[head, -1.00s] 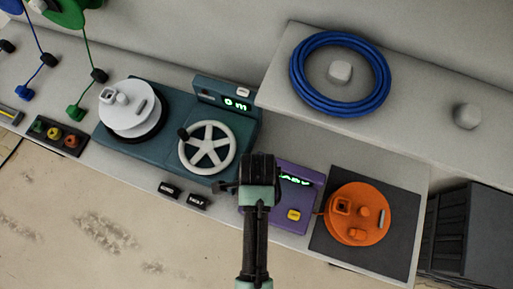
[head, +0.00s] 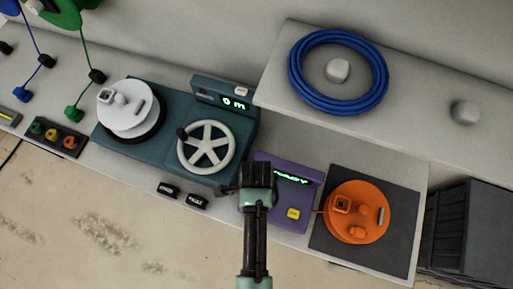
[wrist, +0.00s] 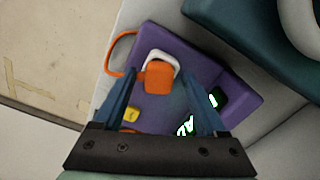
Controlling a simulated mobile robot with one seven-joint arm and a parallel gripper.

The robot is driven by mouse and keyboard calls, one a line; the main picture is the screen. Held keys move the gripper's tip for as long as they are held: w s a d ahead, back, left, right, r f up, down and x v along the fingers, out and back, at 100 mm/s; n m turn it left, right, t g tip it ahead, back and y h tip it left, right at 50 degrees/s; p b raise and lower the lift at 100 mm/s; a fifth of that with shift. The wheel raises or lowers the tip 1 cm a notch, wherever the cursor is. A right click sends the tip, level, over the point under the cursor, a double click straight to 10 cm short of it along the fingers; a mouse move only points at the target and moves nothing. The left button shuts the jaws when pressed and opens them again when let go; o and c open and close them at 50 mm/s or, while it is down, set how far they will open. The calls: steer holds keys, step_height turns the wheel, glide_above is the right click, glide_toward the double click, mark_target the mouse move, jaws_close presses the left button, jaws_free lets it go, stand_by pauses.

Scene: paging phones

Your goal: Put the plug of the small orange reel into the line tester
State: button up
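The line tester (head: 270,170) is a purple box with a yellow button and a lit green display, in the middle of the bench. The small orange reel (head: 352,228) lies on a dark mat to its right. In the wrist view, the orange plug (wrist: 158,76) sits at a white socket (wrist: 160,58) on the tester (wrist: 195,62). An orange cable loops left from it. How deep the plug sits cannot be told. My gripper (wrist: 157,72) is open, its blue fingers on either side of the plug with gaps. In the head view my gripper (head: 258,172) hides the plug.
A teal winder (head: 165,150) with a white handwheel and a white reel (head: 127,108) stands to the left. A blue cable coil (head: 338,72) hangs over a peg on the raised shelf (head: 420,110) behind. A dark crate (head: 470,235) stands at the right.

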steer(key=shift+r, duration=0.1)
step_height(320, 180, up, 12)
steer(key=shift+r, duration=0.25)
stand_by(0.4)
steer(key=shift+f, duration=0.1)
stand_by(1.0)
